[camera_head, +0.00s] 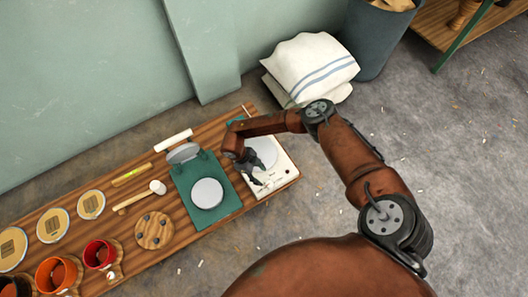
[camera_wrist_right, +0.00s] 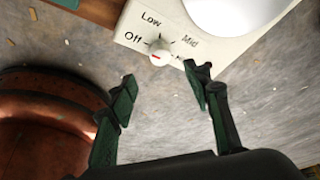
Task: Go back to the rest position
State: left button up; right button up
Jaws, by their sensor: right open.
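My right gripper (camera_head: 255,172) is over the front left part of a white appliance (camera_head: 284,174) at the right end of the wooden bench. In the right wrist view the fingers of my right gripper (camera_wrist_right: 162,84) are spread and empty. A white control knob (camera_wrist_right: 160,54) with a red mark sits just beyond the fingertips, apart from them, on the panel labelled Off, Low and Mid. A fourth label is partly hidden by a finger. A round white plate (camera_wrist_right: 235,12) tops the appliance. My left gripper is not in view.
The low bench (camera_head: 190,233) also holds a green press-like device (camera_head: 228,205), a mallet (camera_head: 157,187), a round wooden piece (camera_head: 154,230), drum heads and coloured cups. The floor at right is mostly clear.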

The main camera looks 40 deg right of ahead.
jog(key=shift+v, duration=0.85)
